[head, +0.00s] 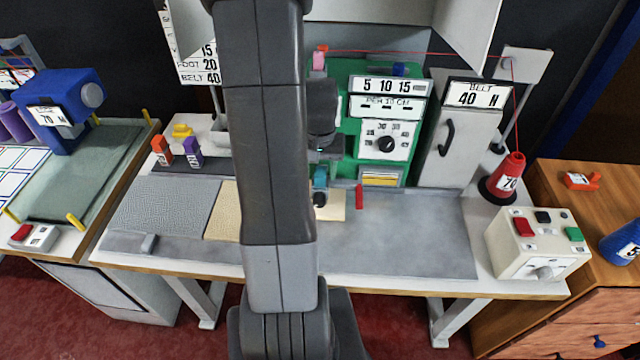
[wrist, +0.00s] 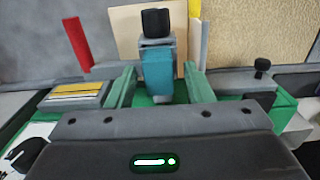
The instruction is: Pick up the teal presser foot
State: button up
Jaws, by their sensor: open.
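The teal presser foot (wrist: 157,75) stands between the two fingers of my gripper (wrist: 160,68) in the wrist view, with a black knob at its end. My gripper is open, with a finger on each side of the foot. A narrow gap seems to show at each side, and I cannot tell whether either finger touches it. In the head view the teal presser foot (head: 320,178) shows just right of my arm, in front of the green machine (head: 350,80). My arm hides part of it.
An orange foot (head: 161,152) and a purple foot (head: 193,152) stand on the dark strip at left. A red upright piece (head: 359,196) is close to the right of the teal foot. A control box (head: 537,243) stands at the right. The grey tabletop (head: 410,240) is clear.

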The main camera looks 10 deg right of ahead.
jog(key=shift+f, duration=0.5)
grip_shut()
jog(key=shift+r, duration=0.15)
